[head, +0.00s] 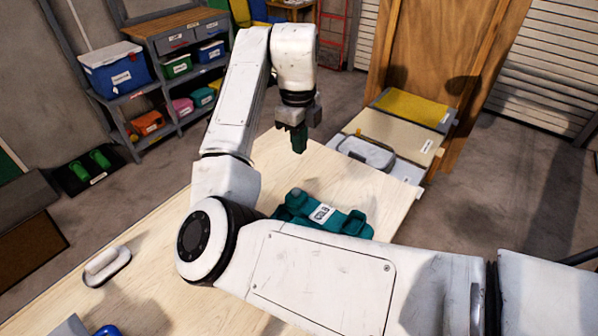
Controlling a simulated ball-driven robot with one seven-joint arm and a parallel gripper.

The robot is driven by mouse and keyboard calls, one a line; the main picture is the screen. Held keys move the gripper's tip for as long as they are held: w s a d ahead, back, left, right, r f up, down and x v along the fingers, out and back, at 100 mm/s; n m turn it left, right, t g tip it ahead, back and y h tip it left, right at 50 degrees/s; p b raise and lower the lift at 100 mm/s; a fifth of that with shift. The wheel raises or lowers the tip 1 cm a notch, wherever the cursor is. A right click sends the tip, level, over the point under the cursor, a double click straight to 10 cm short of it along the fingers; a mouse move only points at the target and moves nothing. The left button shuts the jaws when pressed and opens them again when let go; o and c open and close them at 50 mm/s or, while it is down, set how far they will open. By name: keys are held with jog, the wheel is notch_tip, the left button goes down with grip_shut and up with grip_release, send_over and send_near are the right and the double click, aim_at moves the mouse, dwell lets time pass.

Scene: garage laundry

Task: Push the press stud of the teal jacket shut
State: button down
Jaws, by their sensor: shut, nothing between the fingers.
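The teal jacket (345,221) lies on the light wooden table, partly hidden behind my arm. It shows as a teal bundle with a white label on it. I cannot make out its press stud at this size. My gripper (299,144) hangs pointing down above the far part of the table, beyond the jacket and apart from it. Its dark green fingers are shut with nothing seen between them.
The wooden table (160,235) holds a white handled object (107,266) at left and a blue item (108,330) at the front edge. Shelves with bins (178,66) stand at the back left. Stacked boards (410,108) stand beyond the table's right end.

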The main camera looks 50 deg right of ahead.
aim_at(296, 190)
jog(key=shift+w+r+m, duration=0.3)
jog(key=shift+w, duration=0.25)
jog(key=shift+f, duration=0.1)
notch_tip(296, 190, down, 14)
jog(key=p, duration=0.3)
jog(key=shift+a, duration=0.1)
